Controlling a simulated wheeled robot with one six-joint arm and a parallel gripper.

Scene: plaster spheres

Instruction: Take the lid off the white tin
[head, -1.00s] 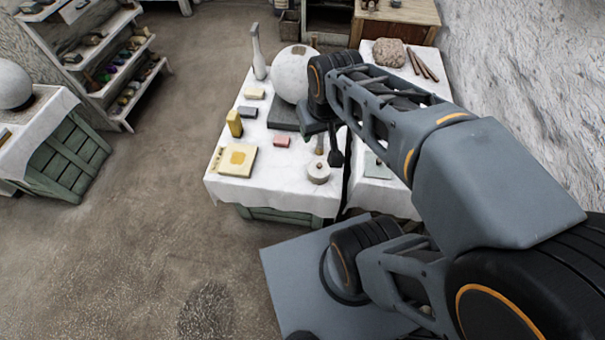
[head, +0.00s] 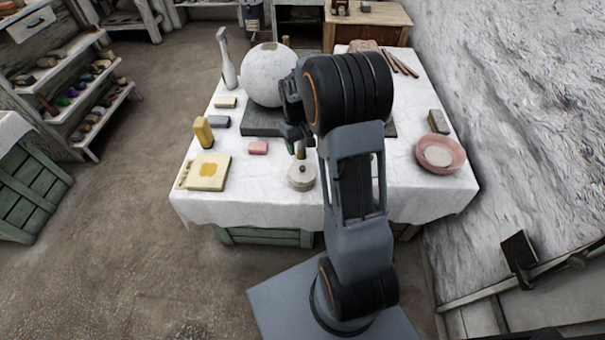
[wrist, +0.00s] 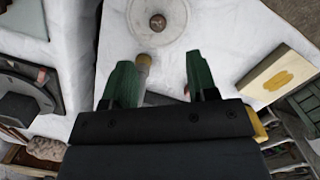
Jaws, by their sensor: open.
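The white tin (head: 301,178) is a small round tin with a brown knob on its lid. It stands near the front edge of the white-covered table (head: 245,190). In the wrist view the lid (wrist: 178,32) shows at the top, with its round knob (wrist: 157,22). The lid sits on the tin. My gripper (wrist: 161,72) is open, with its two green fingers apart and nothing gripped. The fingers are short of the knob in the wrist view. In the head view my gripper (head: 298,146) is above and just behind the tin, partly hidden by my arm.
A large white sphere (head: 268,78) rests behind on a dark slab (head: 262,123). A wooden-ended tool (wrist: 143,66) lies close to the left finger. A pink bowl (head: 440,155) is at the right.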

